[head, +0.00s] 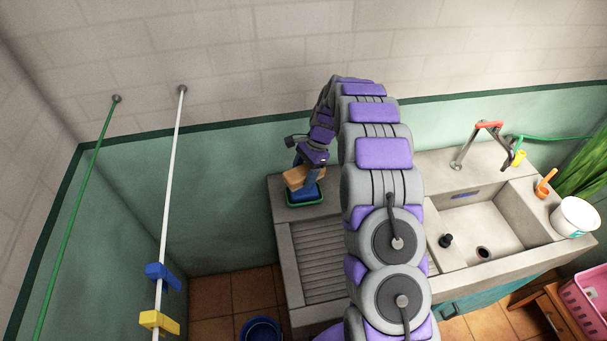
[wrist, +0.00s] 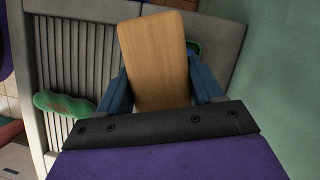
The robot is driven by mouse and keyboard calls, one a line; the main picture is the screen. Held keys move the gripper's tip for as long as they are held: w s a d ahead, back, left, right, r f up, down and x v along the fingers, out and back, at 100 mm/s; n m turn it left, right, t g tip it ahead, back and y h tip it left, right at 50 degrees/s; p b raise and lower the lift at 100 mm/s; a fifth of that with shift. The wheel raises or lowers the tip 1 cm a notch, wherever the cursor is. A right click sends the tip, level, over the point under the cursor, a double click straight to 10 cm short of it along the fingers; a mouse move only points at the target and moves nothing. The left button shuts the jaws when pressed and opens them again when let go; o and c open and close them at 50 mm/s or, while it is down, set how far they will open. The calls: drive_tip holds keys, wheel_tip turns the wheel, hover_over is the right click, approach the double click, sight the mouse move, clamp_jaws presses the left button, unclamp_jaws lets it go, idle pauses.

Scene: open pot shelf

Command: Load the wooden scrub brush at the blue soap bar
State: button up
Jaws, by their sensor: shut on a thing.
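The wooden scrub brush (wrist: 155,60) is between the blue fingers of my gripper (wrist: 160,88) in the wrist view, its flat tan back facing the camera. In the head view my gripper (head: 304,170) is shut on the brush (head: 296,178), above the left back corner of the stone sink. The blue soap bar (head: 304,195) lies in a green dish (head: 307,205) just below the brush. Whether bristles and soap touch cannot be told. In the wrist view the brush hides the soap; only a bit of green dish rim (wrist: 193,46) shows.
The ridged draining board (head: 318,258) lies in front of the dish. A green item (wrist: 64,105) rests on the ridges in the wrist view. The basin (head: 482,228), a white bucket (head: 575,216) and a tap (head: 476,140) are right. A green wall stands close behind.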

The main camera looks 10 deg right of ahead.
sight(299, 191)
drive_tip(key=m, duration=0.1)
drive_tip(key=w+f+m+t, duration=0.1)
drive_tip(key=w+m, duration=0.1)
drive_tip(key=m, duration=0.1)
drive_tip(key=shift+w+d+f+t, duration=0.1)
drive_tip(key=shift+w+f+t, duration=0.05)
drive_tip(key=shift+f+t, duration=0.15)
drive_tip(key=shift+f+b, duration=2.25)
drive_tip(key=shift+f, duration=0.7)
drive_tip(key=shift+f, duration=0.4)
drive_tip(key=shift+f+p, duration=0.2)
drive_tip(key=shift+p, duration=0.35)
idle(0.6)
drive_tip(key=shift+r+p, duration=2.45)
drive_tip(key=shift+r, duration=1.2)
